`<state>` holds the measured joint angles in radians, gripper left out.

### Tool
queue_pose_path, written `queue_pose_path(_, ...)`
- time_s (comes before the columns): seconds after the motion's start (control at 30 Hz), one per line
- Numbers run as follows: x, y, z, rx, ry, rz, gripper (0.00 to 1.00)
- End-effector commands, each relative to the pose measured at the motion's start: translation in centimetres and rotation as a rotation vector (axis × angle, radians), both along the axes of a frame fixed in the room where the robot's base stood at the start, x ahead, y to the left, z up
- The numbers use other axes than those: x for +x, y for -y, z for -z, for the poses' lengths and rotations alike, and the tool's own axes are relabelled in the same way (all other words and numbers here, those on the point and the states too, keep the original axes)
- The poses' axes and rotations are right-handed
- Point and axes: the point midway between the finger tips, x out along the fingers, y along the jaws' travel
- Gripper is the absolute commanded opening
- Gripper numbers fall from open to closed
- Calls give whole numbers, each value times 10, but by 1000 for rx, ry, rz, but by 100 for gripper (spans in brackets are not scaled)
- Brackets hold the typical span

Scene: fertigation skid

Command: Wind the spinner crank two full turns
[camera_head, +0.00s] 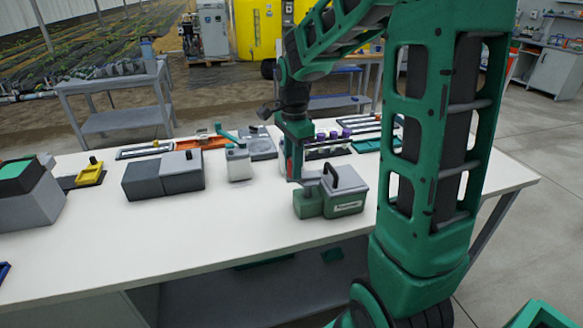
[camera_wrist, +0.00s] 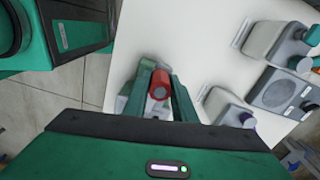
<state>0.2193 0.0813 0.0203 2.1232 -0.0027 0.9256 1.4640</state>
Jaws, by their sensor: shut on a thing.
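My gripper (camera_head: 294,176) points down over the table, at the left of a green and grey box (camera_head: 345,207) with a black handle and a white label. In the wrist view my gripper (camera_wrist: 160,93) is shut, with its two green fingers on either side of a red knob (camera_wrist: 161,80), which I take to be the crank's grip. A grey and green body shows partly below the knob, mostly hidden by the fingers. The crank arm and its angle cannot be made out. In the head view a little red shows beside the fingers.
A pale box with a green lever (camera_head: 238,162) stands to the left of my gripper. Dark grey boxes (camera_head: 164,175) stand farther left. A rack with purple-capped bottles (camera_head: 327,147) stands behind. The white table (camera_head: 200,240) is clear in front.

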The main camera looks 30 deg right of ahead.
Motion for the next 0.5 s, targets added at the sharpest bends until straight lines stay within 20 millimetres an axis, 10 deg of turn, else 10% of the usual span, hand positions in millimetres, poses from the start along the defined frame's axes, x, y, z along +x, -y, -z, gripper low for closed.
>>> queue_pose_path(0.13,4,2,0,-1,2,1,46)
queue_pose_path(0.5,4,2,-4,-1,3,2,46)
